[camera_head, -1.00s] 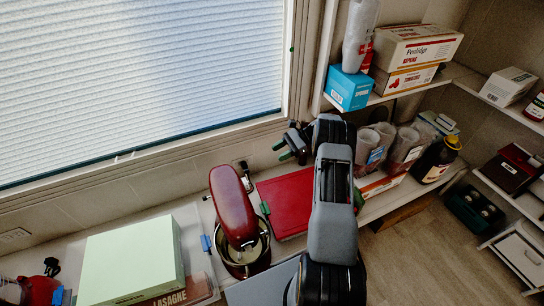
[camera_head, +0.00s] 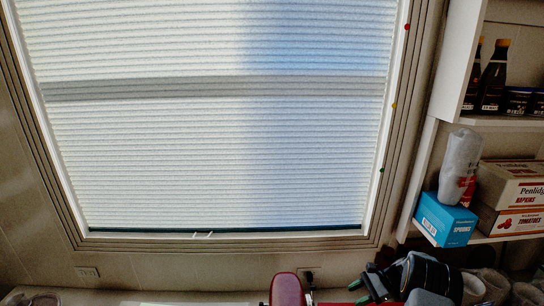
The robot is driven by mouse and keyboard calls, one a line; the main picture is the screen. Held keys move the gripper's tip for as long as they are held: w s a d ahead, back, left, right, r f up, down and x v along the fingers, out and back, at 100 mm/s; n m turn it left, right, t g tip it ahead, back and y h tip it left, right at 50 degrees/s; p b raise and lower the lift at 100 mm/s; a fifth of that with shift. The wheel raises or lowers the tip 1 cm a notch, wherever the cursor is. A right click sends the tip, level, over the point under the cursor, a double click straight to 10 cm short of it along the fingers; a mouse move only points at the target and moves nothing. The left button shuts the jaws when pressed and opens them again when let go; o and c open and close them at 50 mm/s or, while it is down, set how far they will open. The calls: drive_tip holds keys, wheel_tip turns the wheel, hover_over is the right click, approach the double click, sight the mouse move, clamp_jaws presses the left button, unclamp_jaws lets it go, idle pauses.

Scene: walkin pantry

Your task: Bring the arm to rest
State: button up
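My gripper (camera_head: 359,292) is at the bottom of the head view, right of centre. Its two green-tipped fingers point left and stand apart, with nothing visible between them. My dark arm curves down behind it and leaves the frame at the bottom edge. The gripper is just right of the red stand mixer (camera_head: 287,291), of which only the top shows. I cannot tell the exact gap between them.
A window with a white blind (camera_head: 210,150) fills the middle. On the right shelves are a blue box (camera_head: 444,218), stacked cartons (camera_head: 515,185), a plastic-wrapped stack of cups (camera_head: 459,165) and dark bottles (camera_head: 494,75). Clear containers (camera_head: 490,284) stand right of my arm.

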drive_tip(key=s+a+r+n+t+h+p, duration=0.1)
drive_tip(key=s+a+r+n+h+p, duration=0.3)
drive_tip(key=r, duration=1)
drive_tip(key=s+a+r+n+t+h+p, duration=0.1)
drive_tip(key=s+a+r+n+h+p, duration=0.3)
drive_tip(key=s+r+p, duration=0.5)
drive_tip(key=s+a+r+n+t+h+p, duration=0.2)
drive_tip(key=s+a+r+n+p, duration=0.4)
drive_tip(key=r, duration=1.4)
drive_tip(key=s+n+h, duration=0.1)
drive_tip(key=s, duration=0.1)
drive_tip(key=shift+s+a+r+h, duration=0.25)
drive_tip(key=shift+s+r+h, duration=0.1)
drive_tip(key=shift+s+h, duration=0.05)
